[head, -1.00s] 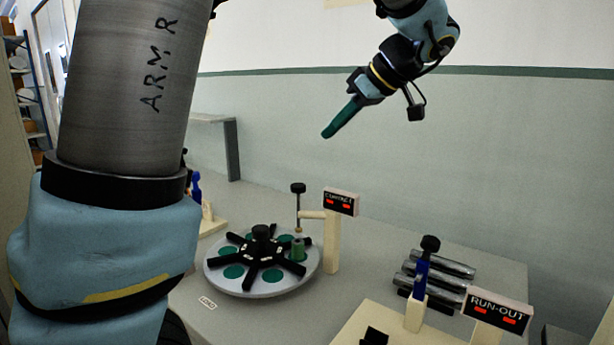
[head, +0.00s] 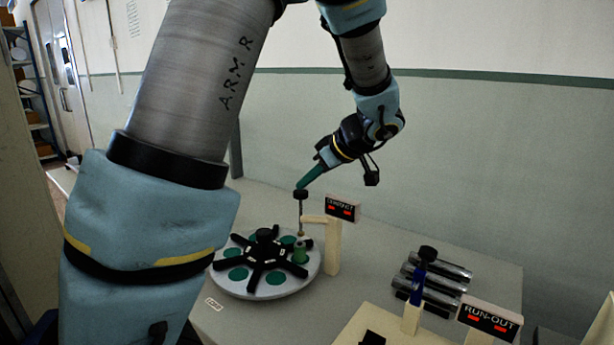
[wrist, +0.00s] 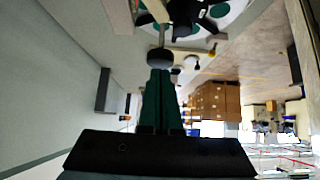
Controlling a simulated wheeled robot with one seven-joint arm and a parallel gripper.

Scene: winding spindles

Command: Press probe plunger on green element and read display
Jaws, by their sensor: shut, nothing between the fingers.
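My gripper (head: 303,184) has green fingers, closed together and empty. In the head view its tips are just above the black knob of the probe plunger (head: 300,195); I cannot tell whether they touch. In the wrist view the fingertips (wrist: 159,74) point at the black knob (wrist: 160,59). The plunger's thin rod runs down through a cream stand (head: 333,250) over a green element (head: 300,252) on the round grey turntable (head: 311,278). The turntable carries several green discs and a black spider with arms (head: 264,255). The display (head: 342,208) on the stand shows red marks, too small to read.
At the right are a RUN-OUT display (head: 489,319), a blue plunger with a black knob (head: 419,280) on a cream base, and several dark metal cylinders (head: 440,268). A small white label (head: 214,304) lies on the table.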

